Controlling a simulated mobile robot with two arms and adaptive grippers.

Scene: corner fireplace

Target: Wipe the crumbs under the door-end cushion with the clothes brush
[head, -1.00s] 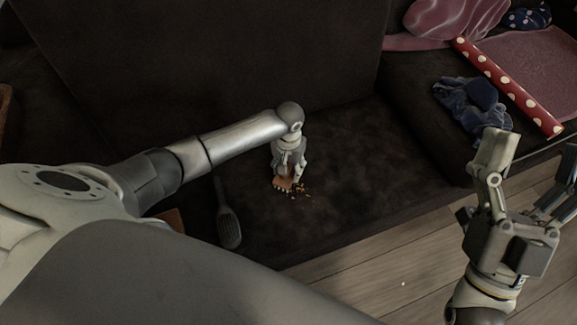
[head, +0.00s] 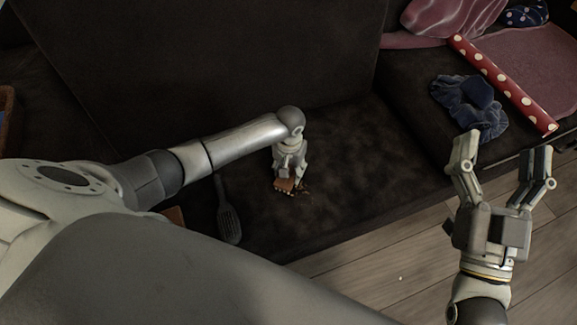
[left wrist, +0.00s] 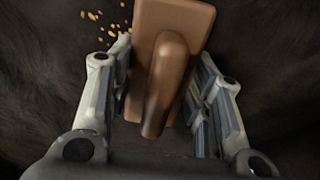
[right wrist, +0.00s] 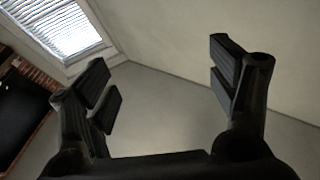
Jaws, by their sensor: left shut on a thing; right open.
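My left gripper (head: 287,176) is shut on the clothes brush (head: 285,186), down at the dark sofa seat. In the left wrist view the brush (left wrist: 172,70) has a brown wooden back and a raised handle between the fingers. Crumbs (head: 304,189) lie on the seat just right of the brush. They also show in the left wrist view (left wrist: 98,24), at the brush's upper left; some may be hidden beneath it. My right gripper (head: 505,155) is open and empty, raised in front of the sofa. I cannot tell which part is the door-end cushion.
A dark slotted spatula (head: 229,222) lies on the seat left of the brush. A crumpled blue cloth item (head: 470,106) and a red dotted roll (head: 503,85) lie at the right, by a pink cloth (head: 540,62).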

